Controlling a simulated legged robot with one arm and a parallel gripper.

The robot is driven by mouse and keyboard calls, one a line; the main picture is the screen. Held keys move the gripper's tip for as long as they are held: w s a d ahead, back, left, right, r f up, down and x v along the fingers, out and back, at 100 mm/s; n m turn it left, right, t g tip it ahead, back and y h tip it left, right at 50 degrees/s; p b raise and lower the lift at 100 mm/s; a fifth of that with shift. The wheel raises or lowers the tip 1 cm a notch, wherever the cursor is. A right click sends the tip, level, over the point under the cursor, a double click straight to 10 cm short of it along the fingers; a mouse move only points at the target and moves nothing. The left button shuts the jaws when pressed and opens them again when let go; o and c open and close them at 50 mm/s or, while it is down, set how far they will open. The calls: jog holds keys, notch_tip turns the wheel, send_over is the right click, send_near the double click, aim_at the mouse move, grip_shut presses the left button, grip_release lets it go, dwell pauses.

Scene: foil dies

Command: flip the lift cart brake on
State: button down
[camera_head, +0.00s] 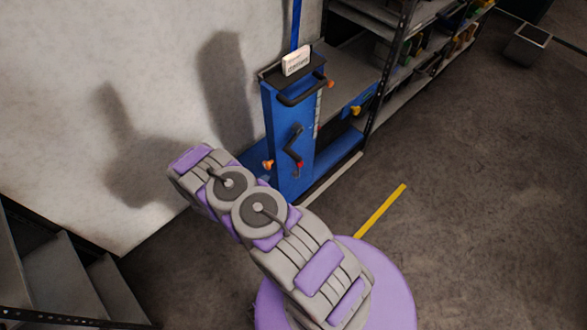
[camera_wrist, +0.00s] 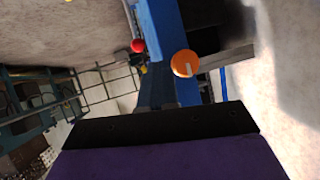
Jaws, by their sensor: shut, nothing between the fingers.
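The blue lift cart (camera_head: 273,120) stands against the wall in the head view, with a black push handle (camera_head: 300,91) and a black crank (camera_head: 295,143) ending in a red knob (camera_head: 300,164). An orange knob (camera_head: 268,164) sticks out at its lower left; another orange knob (camera_head: 330,84) is at upper right. I cannot tell which part is the brake. In the wrist view, an orange knob (camera_wrist: 185,63) is close ahead and right of my gripper (camera_wrist: 156,70); a red knob (camera_wrist: 138,46) is farther off. My gripper is shut and empty, hidden in the head view.
A white labelled box (camera_head: 297,61) sits on top of the cart. Shelving (camera_head: 375,75) with several items stands to the right. The pale wall (camera_head: 150,80) is close on the left, with dark steps (camera_head: 60,270) below.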

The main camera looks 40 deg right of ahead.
aim_at(298, 165)
jog(key=shift+g+h, duration=0.3)
jog(key=shift+h, duration=0.6)
jog(key=d+f+b, duration=0.1)
jog(key=d+f, duration=0.1)
jog(key=d, duration=0.3)
jog(key=d+f+b, duration=0.2)
jog(key=d, duration=0.3)
jog(key=d+f+b, duration=0.1)
jog(key=d+f, duration=0.1)
jog(key=d, duration=0.3)
jog(key=shift+s+d+f, duration=0.15)
jog(key=shift+s+f, duration=0.05)
jog(key=shift+f, duration=0.05)
jog(key=shift+r, duration=0.1)
